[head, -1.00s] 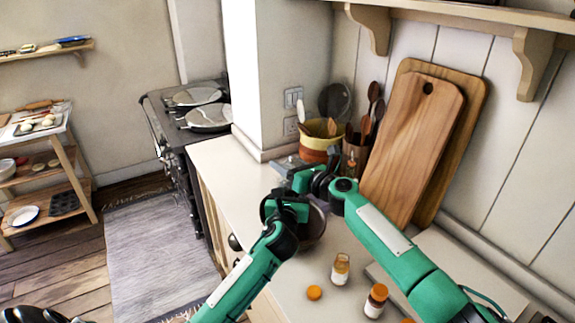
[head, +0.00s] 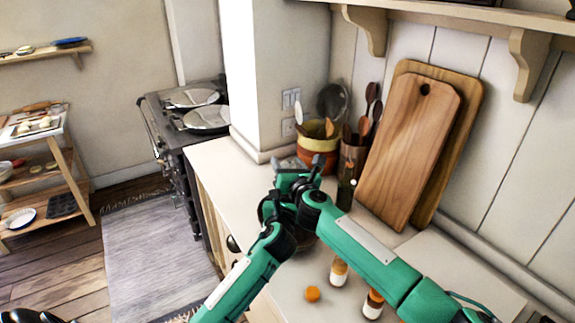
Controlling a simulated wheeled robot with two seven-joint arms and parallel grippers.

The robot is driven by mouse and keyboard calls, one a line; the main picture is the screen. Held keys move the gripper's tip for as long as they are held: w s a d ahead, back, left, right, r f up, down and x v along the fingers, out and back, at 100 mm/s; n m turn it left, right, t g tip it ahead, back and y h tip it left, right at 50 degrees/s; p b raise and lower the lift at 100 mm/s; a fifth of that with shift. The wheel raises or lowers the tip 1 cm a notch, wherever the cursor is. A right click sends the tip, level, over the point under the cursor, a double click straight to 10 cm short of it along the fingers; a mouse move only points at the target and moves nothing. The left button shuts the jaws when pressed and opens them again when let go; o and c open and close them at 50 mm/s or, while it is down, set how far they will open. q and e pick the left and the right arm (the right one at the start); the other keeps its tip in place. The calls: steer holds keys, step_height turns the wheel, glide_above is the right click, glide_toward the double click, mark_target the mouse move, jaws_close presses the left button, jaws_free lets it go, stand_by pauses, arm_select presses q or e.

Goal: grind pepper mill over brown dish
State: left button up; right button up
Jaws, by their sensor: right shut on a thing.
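My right gripper (head: 297,165) is above the counter, with its grey fingers pointing away from me. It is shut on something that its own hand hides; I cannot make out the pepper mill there. My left gripper (head: 277,208) is just below and in front of it, and its fingers are hidden. The brown dish (head: 305,240) shows only as a dark sliver behind and under the two wrists. The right hand is over or just beyond the dish; I cannot tell which.
A dark bottle (head: 346,194) stands near the utensil pot (head: 353,158) and yellow-brown crock (head: 318,150). Cutting boards (head: 409,150) lean on the wall. Small jars (head: 339,271) and an orange lid (head: 312,294) sit at the front. The stove (head: 180,130) is left.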

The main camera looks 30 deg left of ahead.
steer(key=shift+r, duration=0.1)
stand_by(0.6)
steer(key=o, duration=1)
steer(key=shift+m, duration=0.3)
steer(key=shift+a+r+n+y, duration=0.1)
steer(key=shift+n+y, duration=0.2)
steer(key=shift+n, duration=0.2)
steer(key=shift+n+g+y, duration=0.7)
steer(key=shift+g, duration=0.4)
